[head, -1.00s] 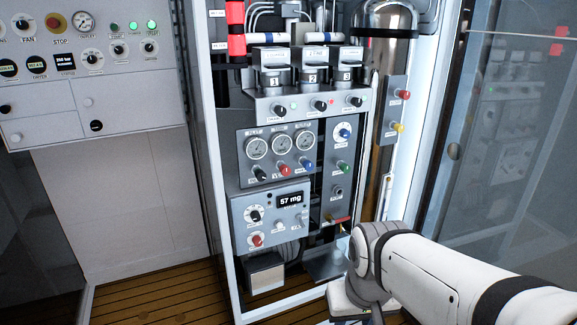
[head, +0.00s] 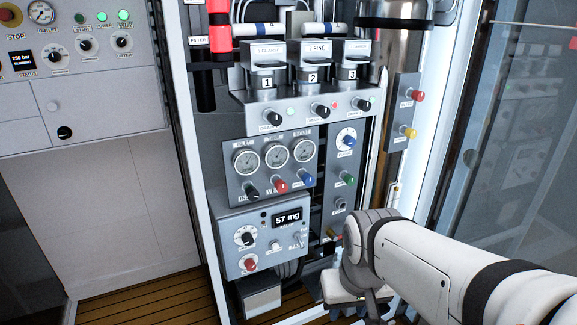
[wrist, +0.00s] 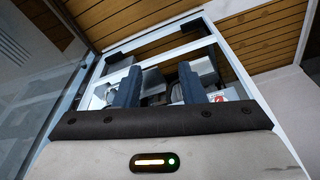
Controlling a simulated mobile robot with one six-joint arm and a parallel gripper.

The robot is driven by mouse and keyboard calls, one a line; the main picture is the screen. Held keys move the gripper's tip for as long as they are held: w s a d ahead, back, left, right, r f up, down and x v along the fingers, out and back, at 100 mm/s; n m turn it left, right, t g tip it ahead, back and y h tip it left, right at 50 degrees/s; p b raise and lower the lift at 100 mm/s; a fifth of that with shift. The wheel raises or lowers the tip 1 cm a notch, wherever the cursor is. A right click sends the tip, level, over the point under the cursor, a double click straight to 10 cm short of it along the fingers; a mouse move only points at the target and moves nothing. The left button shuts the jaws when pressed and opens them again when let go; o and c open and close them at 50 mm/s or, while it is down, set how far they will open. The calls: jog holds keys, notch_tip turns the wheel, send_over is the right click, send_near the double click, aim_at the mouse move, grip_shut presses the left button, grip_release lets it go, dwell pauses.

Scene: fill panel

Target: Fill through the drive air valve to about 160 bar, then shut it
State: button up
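The grey gauge panel in the open cabinet has three round gauges (head: 275,155). Below them sit a black knob (head: 251,191), a red knob (head: 280,186) and a blue knob (head: 307,179). To the right are a blue dial knob (head: 347,141) and a green knob (head: 348,180). The labels and needle readings are too small to read, so I cannot tell which is the drive air valve. My gripper (wrist: 158,88) shows two dark blue fingers apart with nothing held between them. In the head view my arm is low right of the panel, and the fingertips are hidden.
A display box (head: 287,217) reads 57 mg. Three numbered units (head: 312,78) stand above the gauges. Red (head: 417,95) and yellow (head: 410,132) knobs sit at the right. The cabinet frame (head: 190,170) and a glass door (head: 510,150) flank the opening.

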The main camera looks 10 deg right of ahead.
jog(key=shift+o, duration=0.4)
jog(key=shift+a, duration=0.1)
jog(key=shift+o, duration=0.8)
jog(key=shift+w+f, duration=0.1)
jog(key=shift+w, duration=0.25)
jog(key=shift+o, duration=0.2)
jog(key=w+d+t+b, duration=0.1)
jog(key=w+d+t, duration=0.2)
jog(key=w, duration=0.5)
jog(key=w+d+m+t+h+b, duration=0.1)
jog(key=w+t, duration=0.3)
jog(key=w, duration=0.5)
jog(key=shift+d+h+b, duration=0.3)
jog(key=shift+d+b, duration=0.1)
jog(key=shift+d, duration=0.5)
jog(key=n+t+y+b, duration=0.2)
jog(key=t+y+b, duration=0.1)
jog(key=t+y, duration=0.5)
send_near(310, 181)
jog(key=w, duration=0.2)
jog(key=x, duration=0.7)
jog(key=shift+a, duration=0.35)
